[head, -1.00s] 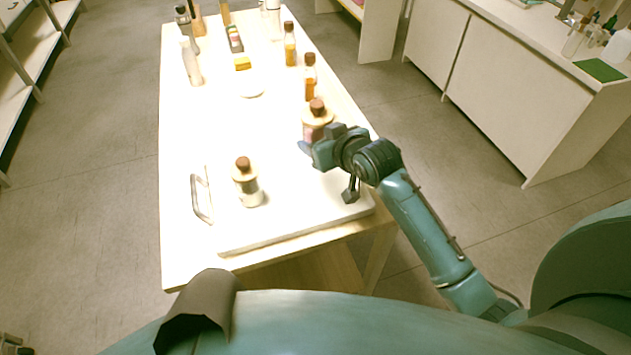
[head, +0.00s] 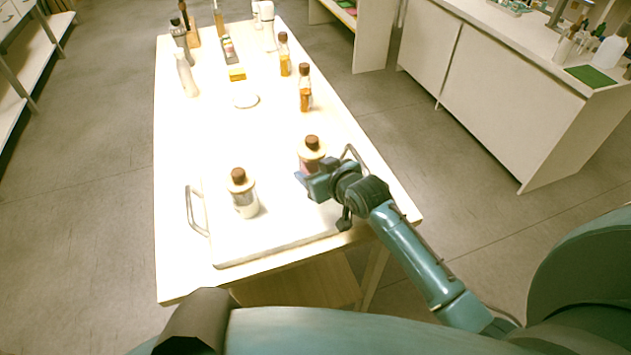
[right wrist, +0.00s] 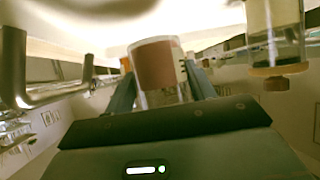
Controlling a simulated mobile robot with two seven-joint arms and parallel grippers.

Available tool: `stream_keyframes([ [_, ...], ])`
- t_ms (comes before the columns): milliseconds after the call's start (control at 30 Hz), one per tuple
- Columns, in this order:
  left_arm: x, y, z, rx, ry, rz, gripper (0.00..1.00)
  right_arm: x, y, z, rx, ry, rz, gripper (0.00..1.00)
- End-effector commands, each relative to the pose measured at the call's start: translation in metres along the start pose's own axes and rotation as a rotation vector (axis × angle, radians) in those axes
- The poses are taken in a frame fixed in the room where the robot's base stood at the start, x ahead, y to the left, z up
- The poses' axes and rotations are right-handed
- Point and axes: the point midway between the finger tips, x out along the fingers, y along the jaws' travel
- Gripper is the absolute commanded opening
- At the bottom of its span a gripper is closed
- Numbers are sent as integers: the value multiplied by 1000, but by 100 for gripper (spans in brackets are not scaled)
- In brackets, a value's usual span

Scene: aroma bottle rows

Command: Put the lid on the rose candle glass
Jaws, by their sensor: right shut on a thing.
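The rose candle glass (head: 312,167) has a pinkish label and stands over the right part of the white tray (head: 270,250). A cream lid (head: 312,153) with a brown knob shows on top of it; I cannot tell how closely it sits. My right gripper (head: 308,184) is at the near side of this glass. In the right wrist view, which looks upside down, my fingers (right wrist: 162,88) are on both sides of the labelled glass (right wrist: 156,65). The glass's contact with the tray is hidden. My left gripper is not in view.
A second lidded glass (head: 243,200) with a pale label stands on the tray's left part. Metal handles (head: 194,212) flank the tray.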

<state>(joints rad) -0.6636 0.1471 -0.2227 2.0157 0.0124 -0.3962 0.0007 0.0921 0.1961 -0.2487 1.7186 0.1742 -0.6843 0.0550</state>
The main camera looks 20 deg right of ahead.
Motion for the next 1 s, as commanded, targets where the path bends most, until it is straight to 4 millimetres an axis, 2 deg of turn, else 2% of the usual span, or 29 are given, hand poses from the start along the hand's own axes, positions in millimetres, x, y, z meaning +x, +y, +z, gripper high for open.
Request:
stream_keyframes([
  [67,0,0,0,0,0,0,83,1,0,2,0,2,0,8],
  [300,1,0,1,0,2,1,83,16,0,30,1,1,0,8],
  [733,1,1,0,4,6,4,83,19,0,35,0,2,0,8],
  [767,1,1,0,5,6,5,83,19,0,36,0,0,0,56],
  [1000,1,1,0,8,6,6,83,19,0,35,0,0,0,76],
])
